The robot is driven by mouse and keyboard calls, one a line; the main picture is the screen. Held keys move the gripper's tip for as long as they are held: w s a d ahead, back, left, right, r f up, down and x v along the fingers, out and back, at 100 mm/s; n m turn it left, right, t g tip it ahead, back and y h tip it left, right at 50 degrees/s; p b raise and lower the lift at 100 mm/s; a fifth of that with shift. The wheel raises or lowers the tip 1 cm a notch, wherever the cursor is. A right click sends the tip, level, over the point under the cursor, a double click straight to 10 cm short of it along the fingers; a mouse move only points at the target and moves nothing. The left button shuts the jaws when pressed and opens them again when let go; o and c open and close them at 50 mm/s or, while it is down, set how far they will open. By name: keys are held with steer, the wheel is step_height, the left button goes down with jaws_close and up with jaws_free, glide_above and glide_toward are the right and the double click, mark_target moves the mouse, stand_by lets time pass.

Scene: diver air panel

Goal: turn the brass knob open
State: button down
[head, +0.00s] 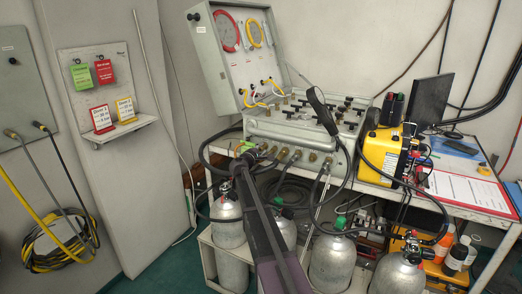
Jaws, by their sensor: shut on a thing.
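The grey air panel (300,133) stands open on the bench, with a row of brass fittings (297,156) along its front face. My arm reaches up from the bottom of the head view. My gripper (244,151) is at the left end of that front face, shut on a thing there. The thing is at the place of the brass knob, but the gripper and arm hide nearly all of it. A small green and yellow patch shows at the gripper's tip. I cannot tell how far the knob is turned.
Grey cylinders (332,262) with valves and hoses stand under the bench close to my arm. A black handset (322,108) rises over the panel. A yellow unit (382,152) and red-edged sheet (467,190) are right. The floor (150,275) at left is clear.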

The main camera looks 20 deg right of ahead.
steer(key=n, duration=0.4)
steer(key=shift+n, duration=0.3)
stand_by(0.4)
steer(key=c, duration=0.7)
jaws_free()
steer(key=shift+v, duration=3.8)
steer(key=shift+f, duration=0.1)
